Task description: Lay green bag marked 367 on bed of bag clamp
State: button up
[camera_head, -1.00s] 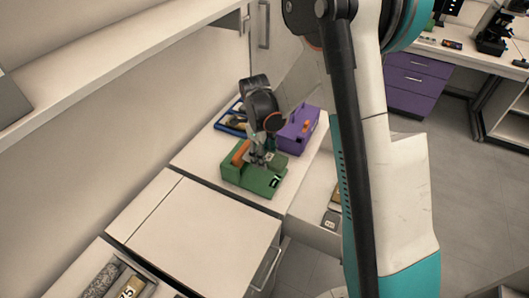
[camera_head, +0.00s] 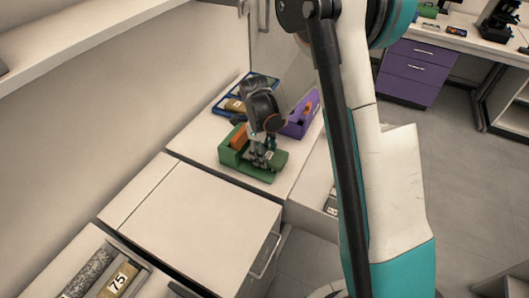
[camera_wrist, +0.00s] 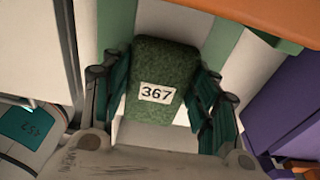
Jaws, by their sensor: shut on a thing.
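The green bag marked 367 (camera_wrist: 160,68) is between the fingers of my gripper (camera_wrist: 162,88) in the wrist view, with its white label facing the camera. My gripper (camera_head: 262,160) is shut on it. In the head view, the gripper is at the green bag clamp (camera_head: 233,157), over or at its flat green bed (camera_head: 250,174), beside the orange part (camera_head: 238,138). The bag is hard to make out there, and I cannot tell whether it touches the bed. In the wrist view, orange (camera_wrist: 270,14) shows at the top right.
A purple box (camera_head: 300,125) stands just right of the clamp. A blue-edged tray (camera_head: 228,108) lies behind. An open drawer (camera_head: 318,195) is at the counter's front right. The near counter top (camera_head: 195,215) is clear.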

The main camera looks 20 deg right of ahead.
jog(key=shift+f+b, duration=0.4)
dwell(0.7)
jog(key=o, duration=1.2)
notch_tip(320, 180, up, 12)
jog(key=w+a, duration=0.1)
dwell(0.3)
